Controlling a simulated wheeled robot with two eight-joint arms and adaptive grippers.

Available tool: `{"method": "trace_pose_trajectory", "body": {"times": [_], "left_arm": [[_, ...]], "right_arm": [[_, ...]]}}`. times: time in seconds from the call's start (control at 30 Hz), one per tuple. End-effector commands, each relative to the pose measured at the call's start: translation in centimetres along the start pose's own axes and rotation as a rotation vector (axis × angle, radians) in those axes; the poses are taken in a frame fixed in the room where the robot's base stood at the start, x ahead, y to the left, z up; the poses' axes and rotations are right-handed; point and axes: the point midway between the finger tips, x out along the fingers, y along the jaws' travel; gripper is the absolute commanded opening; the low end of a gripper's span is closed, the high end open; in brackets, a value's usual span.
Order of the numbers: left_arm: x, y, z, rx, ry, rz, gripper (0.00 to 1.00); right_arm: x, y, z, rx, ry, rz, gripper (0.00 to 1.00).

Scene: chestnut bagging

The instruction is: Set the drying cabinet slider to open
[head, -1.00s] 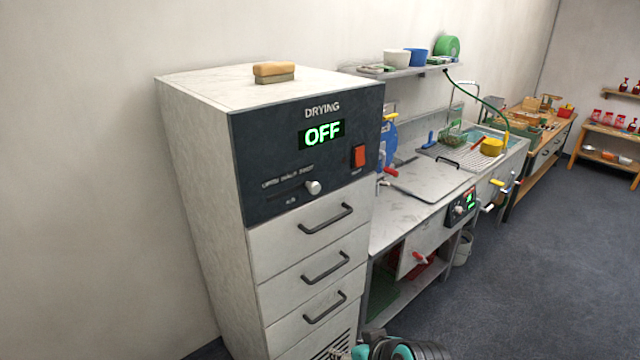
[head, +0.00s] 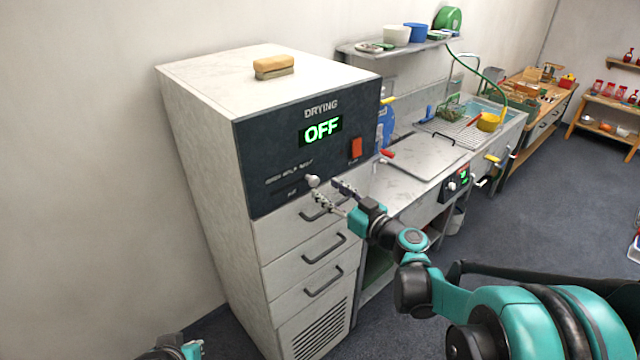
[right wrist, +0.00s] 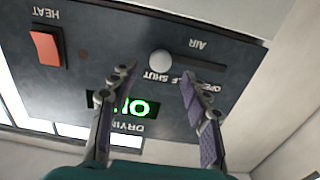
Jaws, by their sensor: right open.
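The drying cabinet (head: 215,130) stands at centre left, its dark panel reading OFF. Its pale slider knob (head: 313,181) is at the right end of the slot. In the right wrist view, which is upside down, the knob (right wrist: 160,63) sits by the word SHUT, with the slot running toward the OPEN side. My right gripper (head: 328,191) is open in front of the panel. In the wrist view its fingertips (right wrist: 156,76) are on either side of the knob, with no visible contact. My left gripper (head: 172,350) is only partly in view at the bottom edge.
A red heat switch (head: 356,147) is right of the slider. Drawer handles (head: 324,249) stick out below the panel. A wooden brush (head: 273,67) lies on the cabinet top. A counter with a lidded basin (head: 425,155) adjoins on the right.

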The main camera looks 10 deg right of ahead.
Motion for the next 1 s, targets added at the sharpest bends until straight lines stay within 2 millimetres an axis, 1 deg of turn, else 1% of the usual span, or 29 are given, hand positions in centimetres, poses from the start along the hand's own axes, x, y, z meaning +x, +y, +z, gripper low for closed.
{"method": "trace_pose_trajectory", "body": {"times": [0.03, 0.1, 0.2, 0.33, 0.57, 0.6, 0.67, 0.7, 0.77, 0.93, 1.0], "left_arm": [[0.1, 0.0, 0.0, 0.0, 0.0, 0.0, 0.0], [0.1, 0.0, 0.0, 0.0, 0.0, 0.0, 0.0], [0.1, 0.0, 0.1, 0.0, 0.0, 0.0, 0.0], [0.1, 0.0, 0.1, 0.0, 0.0, 0.0, 0.0], [0.1, 0.0, 0.1, 0.0, 0.0, 0.0, 0.0], [0.1, 0.0, 0.1, 0.0, 0.0, 0.0, 0.0], [0.1, 0.0, 0.1, 0.0, 0.0, 0.0, 0.0], [0.1, 0.0, 0.1, 0.0, 0.0, 0.0, 0.0], [0.1, 0.0, 0.1, 0.0, 0.0, 0.0, 0.0], [0.1, 0.0, 0.1, 0.0, 0.0, 0.0, 0.0], [0.1, 0.0, 0.1, 0.0, 0.0, 0.0, 0.0]], "right_arm": [[0.9, -0.1, 0.1, 0.0, 0.0, -0.003, 0.47], [2.0, -0.1, 0.0, 0.0, 0.0, -0.003, 0.47], [3.0, -0.1, 0.0, 0.001, -0.001, -0.001, 0.47], [3.7, -0.1, 0.0, 0.001, -0.001, -0.001, 0.47], [3.8, -0.1, 0.0, 0.001, -0.001, -0.001, 0.47], [3.8, -0.1, 0.0, 0.001, -0.001, -0.001, 0.42], [3.8, -0.1, 0.0, 0.001, -0.001, -0.001, 0.26], [3.8, -0.1, 0.0, 0.001, -0.001, -0.001, 0.16], [3.8, -0.1, 0.0, 0.001, -0.001, -0.001, 0.0], [3.8, -0.2, 0.0, 0.001, -0.001, -0.001, 0.0], [3.8, -0.9, 0.0, 0.001, -0.001, -0.003, 0.0]]}}
